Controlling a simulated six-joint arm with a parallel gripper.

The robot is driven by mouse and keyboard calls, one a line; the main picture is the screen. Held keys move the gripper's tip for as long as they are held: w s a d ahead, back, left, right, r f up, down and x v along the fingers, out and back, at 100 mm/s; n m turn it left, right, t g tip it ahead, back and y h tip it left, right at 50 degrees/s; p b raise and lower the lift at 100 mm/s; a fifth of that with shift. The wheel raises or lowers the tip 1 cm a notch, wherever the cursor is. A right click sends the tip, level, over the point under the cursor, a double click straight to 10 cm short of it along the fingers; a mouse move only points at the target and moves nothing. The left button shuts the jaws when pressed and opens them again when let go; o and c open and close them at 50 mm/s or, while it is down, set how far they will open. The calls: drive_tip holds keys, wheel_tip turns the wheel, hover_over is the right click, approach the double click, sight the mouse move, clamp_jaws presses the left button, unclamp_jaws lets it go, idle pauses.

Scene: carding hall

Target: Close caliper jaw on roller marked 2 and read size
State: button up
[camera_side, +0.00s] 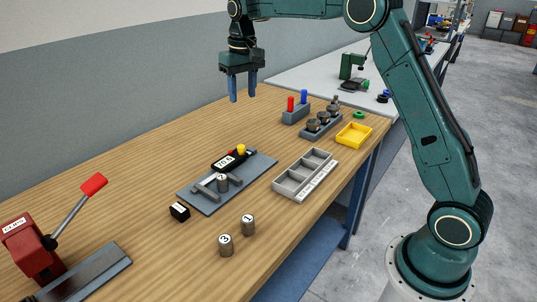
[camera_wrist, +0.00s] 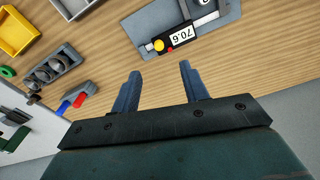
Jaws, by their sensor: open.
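The caliper (camera_side: 228,160) lies on a grey plate (camera_side: 258,170) on the bench, with a yellow knob, a red button and a small display. In the wrist view the display (camera_wrist: 181,39) is upside down and seems to read 70.6. The roller marked 2 (camera_side: 222,184) stands upright between the caliper's grey jaws; I cannot tell whether both touch it. In the wrist view it is cut off at the top edge. My gripper (camera_side: 242,97) is open and empty, fingers down, above the bench's back edge behind the caliper; its fingers also show in the wrist view (camera_wrist: 160,72).
Rollers 1 (camera_side: 248,225) and 3 (camera_side: 225,246) stand in front, near a small black block (camera_side: 179,211). A grey divided tray (camera_side: 305,174), yellow tray (camera_side: 354,135), weight rack (camera_side: 322,126) and red-and-blue holder (camera_side: 295,113) are right. A red lever device (camera_side: 32,250) is left.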

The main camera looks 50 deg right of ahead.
hover_over(240, 146)
wheel_tip(240, 146, down, 4)
drive_tip(key=shift+d+f+g, duration=0.15)
drive_tip(key=shift+f+g, duration=0.1)
drive_tip(key=shift+g, duration=0.05)
wheel_tip(240, 146, down, 14)
drive_tip(key=shift+s+r, duration=0.1)
idle(0.7)
drive_tip(key=shift+c, duration=0.5)
clamp_jaws()
